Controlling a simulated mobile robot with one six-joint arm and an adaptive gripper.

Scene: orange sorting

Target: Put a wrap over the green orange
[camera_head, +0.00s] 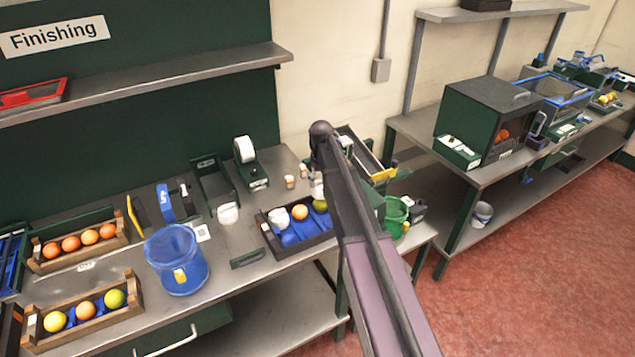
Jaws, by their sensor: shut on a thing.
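The green orange (320,206) sits at the right end of the back row in a dark tray with a blue insert (290,239). An orange one (300,212) and a white, wrapped-looking one (279,217) sit to its left. My gripper (317,183) is directly above the green orange, mostly hidden by my arm. It is shut on a small whitish wrap (317,191), which hangs just over the fruit. I cannot tell whether the wrap touches it. A white pile of wraps (228,213) lies left of the tray.
A blue bucket (178,262) and two wooden crates of fruit (82,323) (78,262) stand on the left. A green basket (395,216) is right of my arm. A white roll dispenser (247,160) and small jars (290,181) stand behind the tray.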

